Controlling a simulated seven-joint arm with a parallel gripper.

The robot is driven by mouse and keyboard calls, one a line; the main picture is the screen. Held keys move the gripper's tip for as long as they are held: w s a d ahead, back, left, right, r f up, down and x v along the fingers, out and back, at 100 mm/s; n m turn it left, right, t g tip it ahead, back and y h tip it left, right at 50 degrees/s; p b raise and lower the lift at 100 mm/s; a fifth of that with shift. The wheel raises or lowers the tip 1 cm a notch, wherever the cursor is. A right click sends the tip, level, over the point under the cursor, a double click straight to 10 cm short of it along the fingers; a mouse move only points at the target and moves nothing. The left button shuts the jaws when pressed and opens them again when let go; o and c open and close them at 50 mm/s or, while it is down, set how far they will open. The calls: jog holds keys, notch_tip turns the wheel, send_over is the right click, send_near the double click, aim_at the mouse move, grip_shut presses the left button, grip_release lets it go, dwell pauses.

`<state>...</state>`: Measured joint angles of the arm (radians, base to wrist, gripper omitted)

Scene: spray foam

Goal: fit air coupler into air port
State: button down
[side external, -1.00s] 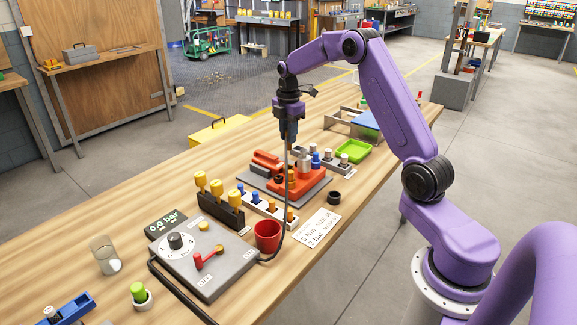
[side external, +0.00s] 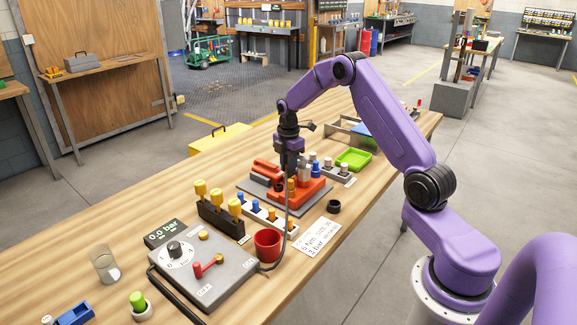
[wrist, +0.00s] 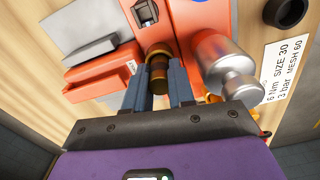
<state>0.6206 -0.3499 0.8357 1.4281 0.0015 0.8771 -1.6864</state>
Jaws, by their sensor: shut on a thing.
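My gripper (side external: 291,170) is low over the orange spray-foam unit (side external: 310,192) on its grey plate. In the wrist view my fingertips (wrist: 165,82) are shut on a dark brown and brass cylinder, the air coupler (wrist: 158,68). Its far end is close against the orange body (wrist: 185,25). I cannot tell whether it is touching or inside the air port, which is hidden behind it. A silver cylinder (wrist: 222,65) stands right of my fingers.
A red cup (side external: 267,243), a rack with yellow-topped parts (side external: 220,215) and a strip of blue and orange pegs (side external: 262,215) stand nearby. A black ring (side external: 334,206) and a white card (side external: 316,234) lie on the right. A green tray (side external: 353,160) is behind.

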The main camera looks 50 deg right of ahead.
jog(key=shift+f, duration=0.15)
jog(key=c, duration=1.2)
grip_release()
jog(key=shift+c, duration=0.2)
notch_tip(320, 180, up, 11)
jog(key=s+a+r+m, duration=0.1)
jog(key=s+a+r, duration=0.1)
jog(key=s+a, duration=0.45)
jog(key=s+a+r, duration=0.1)
jog(key=s+a, duration=0.2)
jog(key=a, duration=0.6)
jog(key=s+a+r+m, duration=0.1)
jog(key=s+a+r, duration=0.1)
jog(key=s+a, duration=0.45)
jog(key=s+a+f, duration=0.1)
jog(key=s, duration=1)
jog(key=s+a+f+m, duration=0.1)
jog(key=s+a+f, duration=0.1)
jog(key=s, duration=0.9)
jog(key=shift+s+a+m, duration=0.15)
jog(key=shift+s+m, duration=0.15)
jog(key=shift+s, duration=0.05)
